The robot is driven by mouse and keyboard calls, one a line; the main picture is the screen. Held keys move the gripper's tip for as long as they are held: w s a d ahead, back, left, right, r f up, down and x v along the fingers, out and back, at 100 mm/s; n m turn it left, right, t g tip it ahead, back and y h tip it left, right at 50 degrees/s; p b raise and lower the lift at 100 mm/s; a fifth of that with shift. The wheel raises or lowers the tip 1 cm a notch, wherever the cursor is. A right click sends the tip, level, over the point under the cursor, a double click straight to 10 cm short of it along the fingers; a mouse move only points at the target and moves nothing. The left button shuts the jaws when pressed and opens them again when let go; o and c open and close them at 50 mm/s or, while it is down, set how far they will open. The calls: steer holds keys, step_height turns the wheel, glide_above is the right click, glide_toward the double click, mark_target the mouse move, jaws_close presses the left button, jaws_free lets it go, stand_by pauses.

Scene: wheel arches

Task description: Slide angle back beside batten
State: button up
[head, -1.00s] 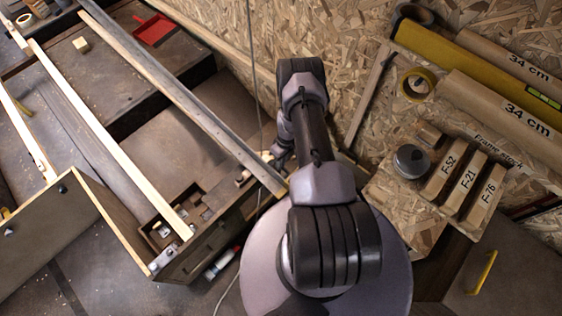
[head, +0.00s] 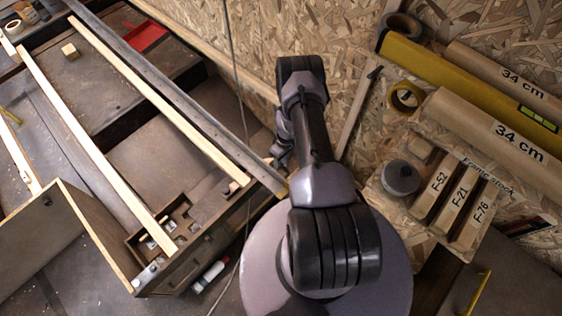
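The angle (head: 165,85), a long grey metal strip, runs diagonally from the top left to its near end just left of my arm. A pale wooden batten (head: 150,95) lies along its left side, roughly parallel, with a narrow dark gap between them. A second pale batten (head: 95,155) lies further left. My gripper (head: 277,160) is beside the angle's near end, small and partly hidden by my own arm. I cannot see its fingers clearly, nor whether they hold or only touch the angle.
An open drawer with compartments (head: 130,240) is at the bench's near end. The chipboard wall (head: 300,30) rises behind my arm. A thin cable (head: 235,90) hangs past the angle. At the right, a shelf holds labelled blocks (head: 465,195) and cardboard tubes (head: 495,135).

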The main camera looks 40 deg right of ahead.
steer(key=d+r+p, duration=0.3)
steer(key=r+p, duration=0.3)
steer(key=r, duration=1.1)
steer(key=shift+w, duration=0.15)
steer(key=shift+r, duration=0.1)
